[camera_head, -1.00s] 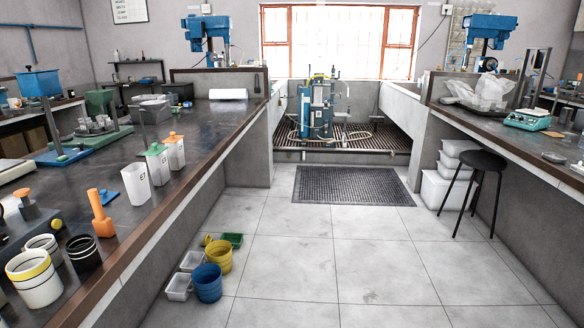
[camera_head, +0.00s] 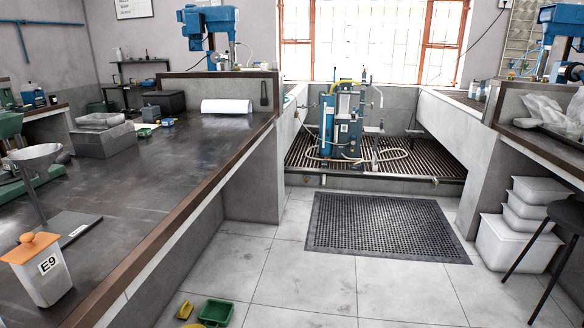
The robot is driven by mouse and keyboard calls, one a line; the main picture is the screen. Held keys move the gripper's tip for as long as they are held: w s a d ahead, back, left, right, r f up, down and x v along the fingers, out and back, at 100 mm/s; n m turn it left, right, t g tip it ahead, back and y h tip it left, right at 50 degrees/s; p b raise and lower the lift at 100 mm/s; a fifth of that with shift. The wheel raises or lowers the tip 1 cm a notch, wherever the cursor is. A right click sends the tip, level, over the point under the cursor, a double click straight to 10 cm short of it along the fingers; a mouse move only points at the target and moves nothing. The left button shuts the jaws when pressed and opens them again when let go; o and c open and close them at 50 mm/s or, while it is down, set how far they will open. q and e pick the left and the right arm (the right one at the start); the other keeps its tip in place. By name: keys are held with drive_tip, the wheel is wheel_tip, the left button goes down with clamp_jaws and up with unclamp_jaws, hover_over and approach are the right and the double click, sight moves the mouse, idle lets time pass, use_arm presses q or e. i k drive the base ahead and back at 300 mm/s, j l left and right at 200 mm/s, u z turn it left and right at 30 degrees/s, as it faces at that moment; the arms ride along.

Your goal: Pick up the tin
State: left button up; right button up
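I cannot pick out a thing that is clearly the tin in this view. A white container marked E9 (camera_head: 45,278) with an orange lid and knob stands upright on the left bench at the near left. A small green tray (camera_head: 216,312) lies on the floor beside the left bench, with part of a yellow thing (camera_head: 185,310) next to it. A small green thing (camera_head: 143,133) sits farther back on the bench. Neither of my grippers shows.
The dark left bench top (camera_head: 165,165) is largely clear in the middle. A metal funnel on a stand (camera_head: 38,157) is at its left. A black mat (camera_head: 385,225) lies on open tiled floor before a blue machine (camera_head: 335,122). White tubs (camera_head: 512,245) and a black stool (camera_head: 565,225) stand at right.

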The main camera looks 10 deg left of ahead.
sight(141, 133)
drive_tip(key=i+u, duration=0.25)
drive_tip(key=i, duration=0.2)
drive_tip(key=i+l+u, duration=0.1)
drive_tip(key=i+u, duration=0.2)
drive_tip(key=i+l+u, duration=0.25)
drive_tip(key=i, duration=0.3)
drive_tip(key=i+u, duration=0.35)
drive_tip(key=i+l+u, duration=0.3)
drive_tip(key=k+j, duration=0.1)
